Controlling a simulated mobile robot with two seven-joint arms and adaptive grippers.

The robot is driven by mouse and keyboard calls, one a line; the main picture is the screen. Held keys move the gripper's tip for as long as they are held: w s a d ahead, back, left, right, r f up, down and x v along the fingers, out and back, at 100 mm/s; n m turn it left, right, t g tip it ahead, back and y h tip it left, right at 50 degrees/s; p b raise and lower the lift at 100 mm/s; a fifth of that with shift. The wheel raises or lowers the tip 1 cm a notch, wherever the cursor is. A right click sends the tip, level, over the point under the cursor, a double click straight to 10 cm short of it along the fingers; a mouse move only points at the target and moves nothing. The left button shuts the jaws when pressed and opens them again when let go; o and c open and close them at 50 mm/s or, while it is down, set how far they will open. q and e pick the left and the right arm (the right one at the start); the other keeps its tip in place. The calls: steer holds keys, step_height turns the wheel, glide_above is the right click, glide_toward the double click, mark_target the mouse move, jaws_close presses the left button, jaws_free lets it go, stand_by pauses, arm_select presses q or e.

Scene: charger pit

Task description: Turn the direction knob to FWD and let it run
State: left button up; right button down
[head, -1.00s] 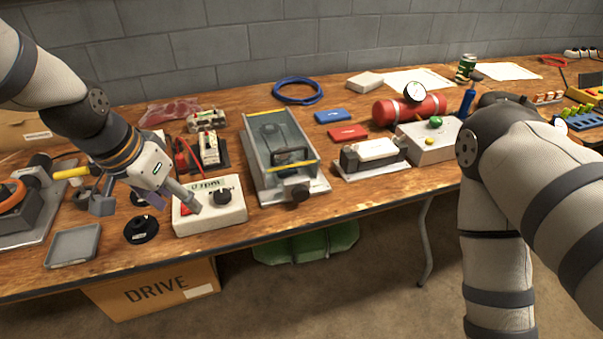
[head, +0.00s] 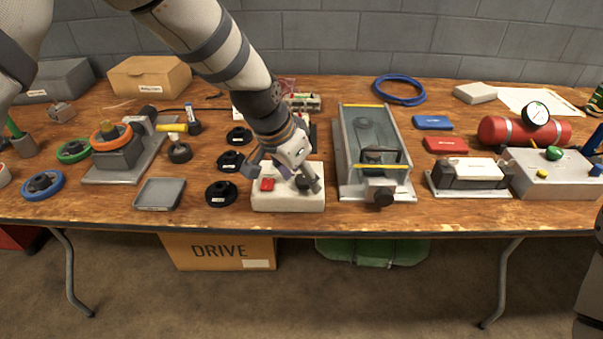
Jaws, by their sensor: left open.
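The white control box (head: 290,203) sits near the table's front edge, with a red switch (head: 267,184) on its left. Its dark round knob (head: 304,183) is on the right of the top, partly covered by my left gripper. My left gripper (head: 283,179) is open over the box, one finger at the knob and the other by the box's left side. Whether the finger touches the knob I cannot tell. The knob's pointer and the box's lettering are hidden or too small to read. My right gripper is out of view.
A glass-covered belt unit (head: 345,190) with a dark front knob stands close right of the box. Black discs (head: 221,193) and a grey tray (head: 160,194) lie to its left.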

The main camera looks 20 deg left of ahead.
arm_select(q)
steer(key=shift+c, duration=0.2)
steer(key=c, duration=1.1)
